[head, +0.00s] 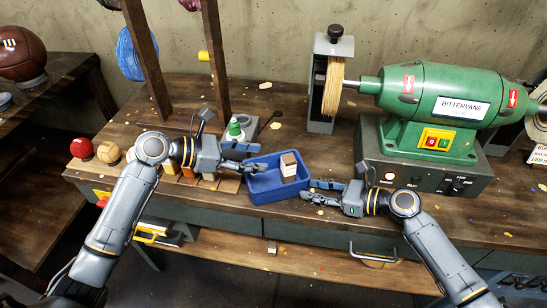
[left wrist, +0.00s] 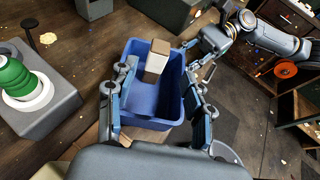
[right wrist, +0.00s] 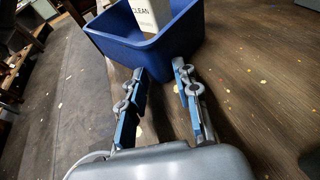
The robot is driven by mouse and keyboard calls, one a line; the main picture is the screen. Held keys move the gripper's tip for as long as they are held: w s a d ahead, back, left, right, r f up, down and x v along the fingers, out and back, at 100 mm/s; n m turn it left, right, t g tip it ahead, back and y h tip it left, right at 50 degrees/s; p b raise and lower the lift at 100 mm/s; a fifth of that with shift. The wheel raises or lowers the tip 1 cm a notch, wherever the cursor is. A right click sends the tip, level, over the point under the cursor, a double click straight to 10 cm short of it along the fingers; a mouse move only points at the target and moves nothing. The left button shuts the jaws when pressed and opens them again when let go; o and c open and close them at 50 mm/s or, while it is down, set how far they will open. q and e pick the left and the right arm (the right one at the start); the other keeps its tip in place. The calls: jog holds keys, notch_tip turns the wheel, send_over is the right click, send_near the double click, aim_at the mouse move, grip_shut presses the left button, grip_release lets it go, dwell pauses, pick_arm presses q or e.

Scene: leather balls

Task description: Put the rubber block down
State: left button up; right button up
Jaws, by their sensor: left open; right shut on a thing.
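The rubber block (head: 289,164), pale with a brown end, stands tilted inside the blue bin (head: 275,194). It also shows in the left wrist view (left wrist: 156,62), and its "CLEAN" lettering shows in the right wrist view (right wrist: 150,14). My left gripper (head: 252,166) is open at the bin's left side; in its wrist view the bin lies between and beyond the fingers, with nothing gripped. My right gripper (head: 306,190) is at the bin's right corner, shut on the bin as far as I can tell, its fingers partly apart. The exact contact is hard to see.
A green grinder (head: 440,95) stands on its base at the right. Red and tan balls (head: 82,147) lie at left. Another small white-and-brown block (head: 272,248) is below the bench's front edge.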

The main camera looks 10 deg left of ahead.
jog(key=shift+s+a+r, duration=0.1)
jog(key=shift+s+a, duration=0.05)
jog(key=shift+a, duration=0.15)
pick_arm(q)
jog(key=shift+v, duration=1.15)
